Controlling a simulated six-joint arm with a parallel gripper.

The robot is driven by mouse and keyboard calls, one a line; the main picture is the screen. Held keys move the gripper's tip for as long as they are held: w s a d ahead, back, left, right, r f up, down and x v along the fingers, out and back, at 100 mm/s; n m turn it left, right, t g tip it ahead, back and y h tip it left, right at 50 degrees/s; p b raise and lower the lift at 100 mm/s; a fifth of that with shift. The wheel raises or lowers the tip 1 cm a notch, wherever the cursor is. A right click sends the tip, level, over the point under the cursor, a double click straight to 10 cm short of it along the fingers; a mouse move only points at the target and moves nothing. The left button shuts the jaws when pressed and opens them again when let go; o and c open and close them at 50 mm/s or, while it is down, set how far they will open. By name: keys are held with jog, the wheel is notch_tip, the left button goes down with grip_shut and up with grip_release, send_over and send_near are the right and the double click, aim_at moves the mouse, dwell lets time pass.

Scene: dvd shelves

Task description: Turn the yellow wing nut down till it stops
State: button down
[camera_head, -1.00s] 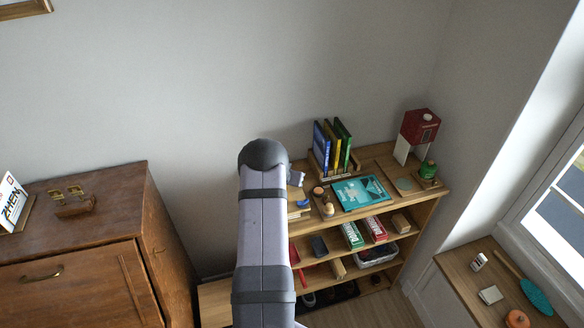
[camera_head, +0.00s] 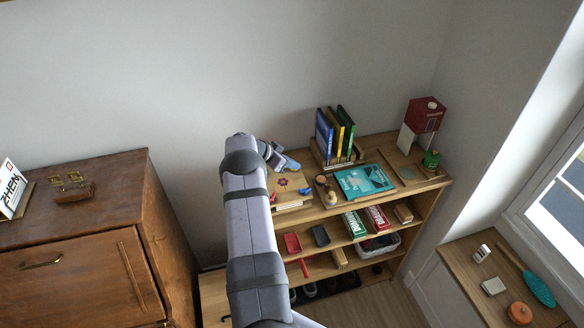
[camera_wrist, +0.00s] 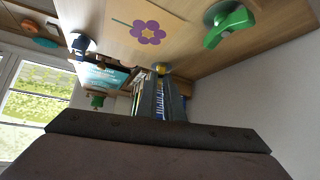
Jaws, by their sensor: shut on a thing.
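The yellow wing nut (camera_wrist: 161,69) shows as a small yellow piece at the tip of my gripper (camera_wrist: 159,88) in the wrist view. My gripper is shut on it, and the fingers hide most of it. It stands at an edge of a pale wooden board with a purple flower (camera_wrist: 147,32). A green wing nut (camera_wrist: 229,26) and a blue wing nut (camera_wrist: 82,45) stand at other corners. In the head view my gripper (camera_head: 288,165) is at the back of the flower board (camera_head: 285,184); the yellow wing nut cannot be made out there.
The board lies on the top of a wooden shelf unit. Several upright cases (camera_head: 334,134) stand in a rack just right of my gripper. A teal book (camera_head: 363,181), a red-roofed house (camera_head: 424,114) and a green item (camera_head: 431,159) lie farther right. A brown cabinet (camera_head: 90,240) stands left.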

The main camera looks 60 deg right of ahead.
jog(key=b, duration=0.1)
jog(key=m+g+b, duration=0.1)
jog(key=b, duration=0.1)
jog(key=shift+w+d+f, duration=0.1)
jog(key=shift+d, duration=0.15)
jog(key=shift+r+m+y+b, duration=0.4)
jog(key=shift+m+b, duration=0.2)
jog(key=shift+b, duration=0.5)
jog(key=c, duration=1.9)
grip_release()
jog(key=shift+a+f, duration=0.1)
jog(key=shift+f, duration=0.05)
jog(key=shift+w+a, duration=0.1)
jog(key=shift+w+a+r+b, duration=0.2)
jog(key=shift+a+r+b, duration=0.1)
jog(key=shift+b, duration=0.05)
jog(key=shift+b+v, duration=1.2)
jog(key=shift+v, duration=1.9)
